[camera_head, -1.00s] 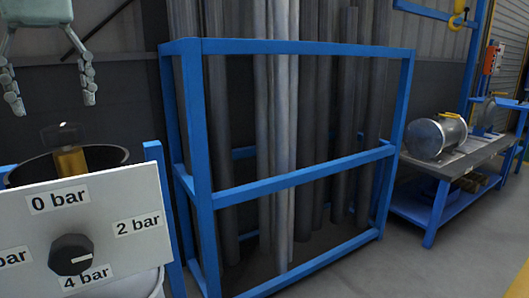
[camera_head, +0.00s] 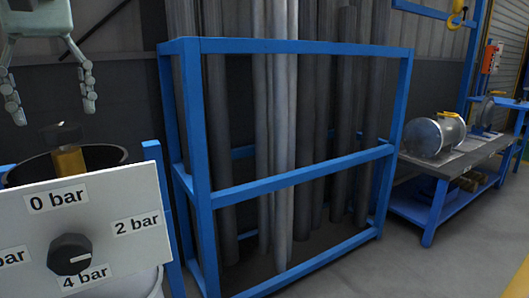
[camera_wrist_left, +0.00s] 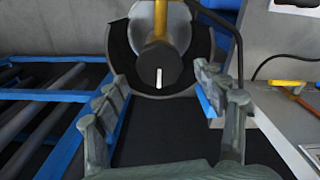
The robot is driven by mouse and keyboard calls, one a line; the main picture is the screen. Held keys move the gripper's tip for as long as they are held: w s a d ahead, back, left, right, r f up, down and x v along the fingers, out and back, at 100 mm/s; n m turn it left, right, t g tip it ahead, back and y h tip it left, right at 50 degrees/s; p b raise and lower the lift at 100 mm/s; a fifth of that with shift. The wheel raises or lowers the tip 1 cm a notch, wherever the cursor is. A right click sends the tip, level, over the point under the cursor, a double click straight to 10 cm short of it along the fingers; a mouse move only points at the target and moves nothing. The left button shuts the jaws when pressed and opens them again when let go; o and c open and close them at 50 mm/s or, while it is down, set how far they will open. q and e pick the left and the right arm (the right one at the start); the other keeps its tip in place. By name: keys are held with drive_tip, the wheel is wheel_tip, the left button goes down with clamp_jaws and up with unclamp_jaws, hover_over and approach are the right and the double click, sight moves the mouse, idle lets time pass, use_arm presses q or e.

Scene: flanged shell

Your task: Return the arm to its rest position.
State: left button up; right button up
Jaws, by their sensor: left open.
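My left gripper (camera_head: 53,114) hangs at the upper left of the head view, fingers down, open and empty. Below it is a dark round vessel (camera_head: 110,157) with a brass-coloured post (camera_head: 68,161) carrying a dark cap (camera_head: 61,135). The gripper is above this cap and apart from it. In the left wrist view, my open fingers (camera_wrist_left: 158,88) flank a black knob with a white line (camera_wrist_left: 156,68), with a yellow stem behind it and a dark round opening around it. My right gripper is in neither view.
A white panel (camera_head: 110,205) marked with bar values carries a black dial (camera_head: 70,254) in front of the vessel. A blue rack (camera_head: 200,130) with tall grey pipes (camera_head: 281,120) stands to the right. A bench with a metal cylinder (camera_head: 435,135) is further right.

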use_arm(q)
wheel_tip(320, 180, up, 10)
wheel_tip(320, 180, down, 12)
drive_tip(key=shift+f, duration=0.25)
drive_tip(key=n, duration=0.5)
drive_tip(key=shift+r, duration=0.1)
drive_tip(key=n, duration=0.6)
drive_tip(key=shift+s+n, duration=0.15)
drive_tip(key=shift+n, duration=0.25)
drive_tip(key=n, duration=1.1)
drive_tip(key=shift+s+d, duration=0.1)
